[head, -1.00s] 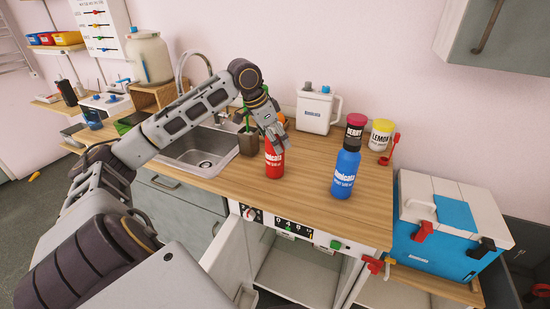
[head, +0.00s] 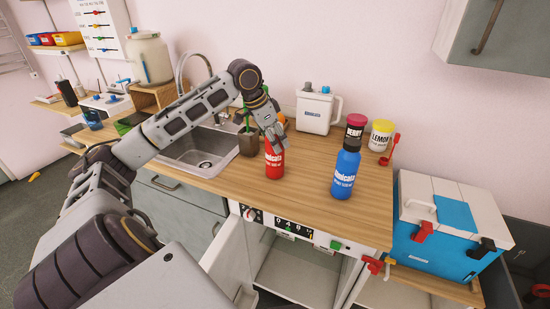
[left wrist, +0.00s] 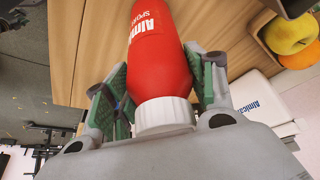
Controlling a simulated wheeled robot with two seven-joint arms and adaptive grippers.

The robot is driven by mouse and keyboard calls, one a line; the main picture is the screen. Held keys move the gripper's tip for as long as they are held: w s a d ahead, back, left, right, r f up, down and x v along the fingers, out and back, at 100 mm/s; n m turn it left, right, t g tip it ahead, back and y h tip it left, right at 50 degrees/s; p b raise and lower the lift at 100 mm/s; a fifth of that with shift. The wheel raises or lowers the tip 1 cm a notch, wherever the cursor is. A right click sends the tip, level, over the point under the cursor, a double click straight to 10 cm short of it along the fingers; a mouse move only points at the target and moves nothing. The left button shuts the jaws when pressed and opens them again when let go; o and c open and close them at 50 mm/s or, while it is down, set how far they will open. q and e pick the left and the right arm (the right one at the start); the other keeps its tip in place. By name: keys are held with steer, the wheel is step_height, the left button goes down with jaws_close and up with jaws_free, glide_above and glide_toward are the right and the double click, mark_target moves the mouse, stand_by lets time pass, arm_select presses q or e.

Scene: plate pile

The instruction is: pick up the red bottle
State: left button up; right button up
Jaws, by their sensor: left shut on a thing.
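The red bottle (head: 274,161) stands upright on the wooden counter, right of the sink. It has white lettering, and in the left wrist view its red body (left wrist: 158,60) runs away from me with its white neck or cap (left wrist: 164,114) close to the palm. My left gripper (head: 274,138) reaches down onto the bottle's top from above. Its green-padded fingers (left wrist: 158,88) lie on both sides of the bottle's upper part, shut on it. The bottle's top is hidden by the gripper in the head view. My right gripper is not in view.
A blue bottle (head: 346,170) stands to the right, with a berry jar (head: 355,127) and a lemon jar (head: 380,135) behind it. A white jug (head: 315,110) is at the back. A plant pot (head: 248,144) stands close left of the red bottle, beside the sink (head: 200,148).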

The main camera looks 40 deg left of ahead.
arm_select(q)
jaws_close()
steer(key=shift+r, duration=0.15)
step_height(320, 180, up, 3)
steer(key=shift+f+p, duration=0.2)
steer(key=shift+p, duration=0.25)
step_height(320, 180, up, 5)
steer(key=shift+r+p, duration=0.1)
steer(key=shift+p, duration=0.8)
steer(key=shift+r, duration=0.55)
steer(key=shift+r+p, duration=0.3)
steer(key=shift+r, duration=0.1)
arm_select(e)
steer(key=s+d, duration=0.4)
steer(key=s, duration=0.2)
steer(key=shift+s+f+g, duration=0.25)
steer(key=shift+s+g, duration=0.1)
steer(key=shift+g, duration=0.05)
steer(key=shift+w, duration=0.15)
